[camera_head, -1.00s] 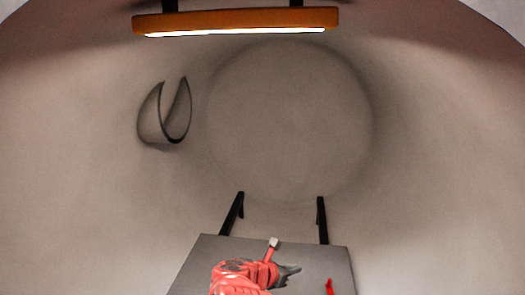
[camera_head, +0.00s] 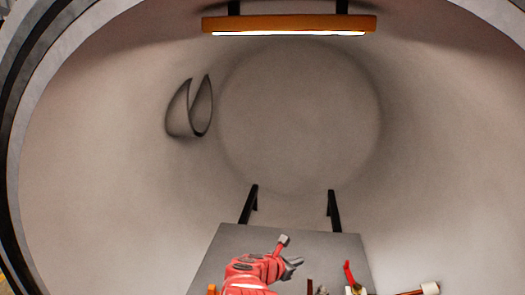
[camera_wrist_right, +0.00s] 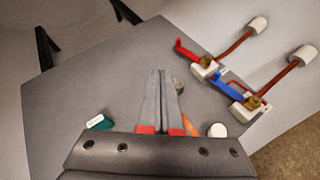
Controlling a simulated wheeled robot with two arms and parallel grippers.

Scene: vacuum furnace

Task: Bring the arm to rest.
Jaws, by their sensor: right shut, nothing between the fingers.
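My right gripper (camera_head: 297,263), on a red arm, is over the grey plate (camera_head: 215,262) in the lower middle of the head view. In the right wrist view, the two grey fingers (camera_wrist_right: 158,75) with red bases are together, with nothing between them. They point across the plate (camera_wrist_right: 90,90). My left gripper is not in view.
A red-handled valve (camera_wrist_right: 195,58) and a blue-handled valve (camera_wrist_right: 240,97) sit at the plate's right edge in the wrist view. A green block (camera_wrist_right: 99,123) and a white round piece (camera_wrist_right: 217,131) are near the fingers. An orange lamp (camera_head: 290,23) hangs above the chamber.

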